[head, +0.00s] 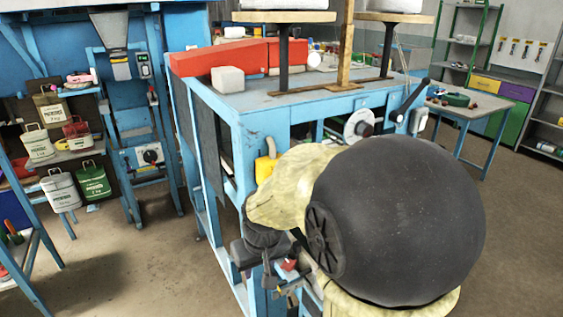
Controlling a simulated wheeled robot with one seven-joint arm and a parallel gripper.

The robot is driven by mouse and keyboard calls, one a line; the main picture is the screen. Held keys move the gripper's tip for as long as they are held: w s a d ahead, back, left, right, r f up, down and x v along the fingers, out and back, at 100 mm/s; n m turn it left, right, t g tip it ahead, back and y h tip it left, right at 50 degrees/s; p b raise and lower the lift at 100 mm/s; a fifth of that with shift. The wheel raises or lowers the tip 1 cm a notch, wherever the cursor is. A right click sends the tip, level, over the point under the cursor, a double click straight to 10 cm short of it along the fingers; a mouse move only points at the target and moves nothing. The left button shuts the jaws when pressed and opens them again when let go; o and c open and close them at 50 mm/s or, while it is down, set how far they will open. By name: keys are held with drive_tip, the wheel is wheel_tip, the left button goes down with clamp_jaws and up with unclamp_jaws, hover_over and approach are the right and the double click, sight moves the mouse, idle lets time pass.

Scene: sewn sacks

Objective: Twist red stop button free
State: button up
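My gripper (283,284) is low in the middle of the head view, in front of the blue machine frame (236,150). It is small and partly covered by my own arm, so I cannot tell whether its fingers are open or shut. A small red piece (289,265) shows right at the gripper. I cannot tell whether it is the stop button, part of the gripper or something held. No red stop button can be made out for sure. My dark, rounded arm link hides much of the machine's front right side.
A yellow part (265,168) sits on the machine's front, just above my arm. A long red block (220,57) and a pale cube (228,79) lie on the machine top. Open floor (130,260) lies left of the machine.

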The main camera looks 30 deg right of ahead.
drive_tip(key=w+d+r+p, duration=0.1)
drive_tip(key=d+r, duration=0.3)
drive_tip(key=r, duration=0.6)
drive_tip(key=w+d+r+t+p, duration=0.1)
drive_tip(key=w+d+r+p, duration=0.1)
drive_tip(key=r, duration=0.9)
drive_tip(key=w+d+r+p, duration=0.2)
drive_tip(key=d+r, duration=0.4)
drive_tip(key=r, duration=0.4)
drive_tip(key=shift+w+d+r+n, duration=0.2)
drive_tip(key=shift+w+d+n, duration=0.1)
drive_tip(key=shift+w, duration=0.4)
drive_tip(key=shift+f, duration=0.15)
drive_tip(key=x, duration=0.5)
drive_tip(key=p+x, duration=0.1)
drive_tip(key=x, duration=0.5)
drive_tip(key=p+x, duration=0.1)
drive_tip(key=x, duration=0.5)
drive_tip(key=shift+w+a, duration=0.15)
drive_tip(key=shift+w, duration=0.3)
drive_tip(key=shift+t, duration=0.3)
